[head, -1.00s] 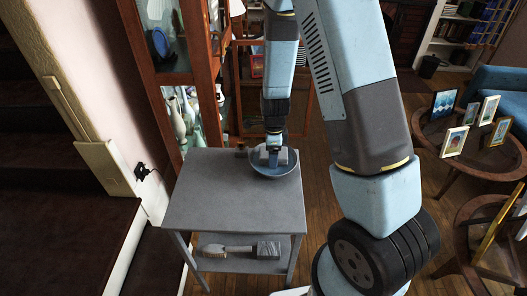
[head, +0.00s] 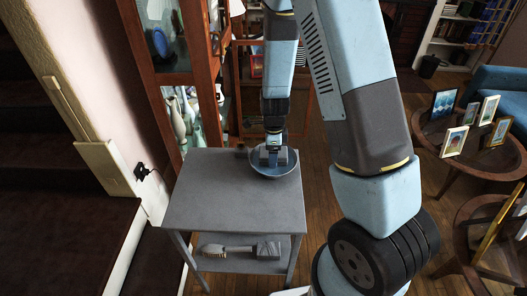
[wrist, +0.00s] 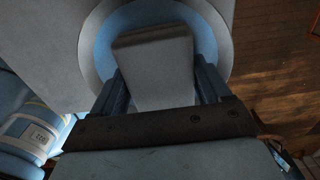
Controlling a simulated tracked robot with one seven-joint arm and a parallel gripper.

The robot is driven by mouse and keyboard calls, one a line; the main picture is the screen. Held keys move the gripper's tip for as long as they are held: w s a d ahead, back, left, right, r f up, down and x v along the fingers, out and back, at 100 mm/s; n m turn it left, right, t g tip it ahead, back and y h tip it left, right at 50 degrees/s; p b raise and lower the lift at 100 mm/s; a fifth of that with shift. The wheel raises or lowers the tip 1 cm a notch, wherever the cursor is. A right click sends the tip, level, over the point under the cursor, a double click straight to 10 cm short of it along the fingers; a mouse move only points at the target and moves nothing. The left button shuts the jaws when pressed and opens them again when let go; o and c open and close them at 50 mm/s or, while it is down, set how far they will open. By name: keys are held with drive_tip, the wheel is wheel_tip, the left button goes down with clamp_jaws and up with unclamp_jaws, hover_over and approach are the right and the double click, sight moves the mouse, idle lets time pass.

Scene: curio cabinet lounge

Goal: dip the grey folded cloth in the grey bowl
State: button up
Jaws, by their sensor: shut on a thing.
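The grey bowl (head: 274,174), bluish inside, stands at the back right corner of the small grey table. My gripper (head: 273,155) points down over it, shut on the grey folded cloth (head: 281,157). The cloth is at the bowl's mouth, inside its outline. In the wrist view the cloth (wrist: 153,72) sits between the two fingers, with the bowl's pale rim (wrist: 91,50) around it. The bowl's bottom under the cloth is hidden, so I cannot tell whether they touch.
The grey table top (head: 232,200) is mostly clear. A brush (head: 225,250) lies on its lower shelf. A glass-fronted cabinet (head: 168,82) stands behind left. A round table (head: 460,160) with several picture frames stands at right.

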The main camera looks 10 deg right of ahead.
drive_tip(key=shift+r, duration=2.2)
drive_tip(key=shift+r, duration=2.5)
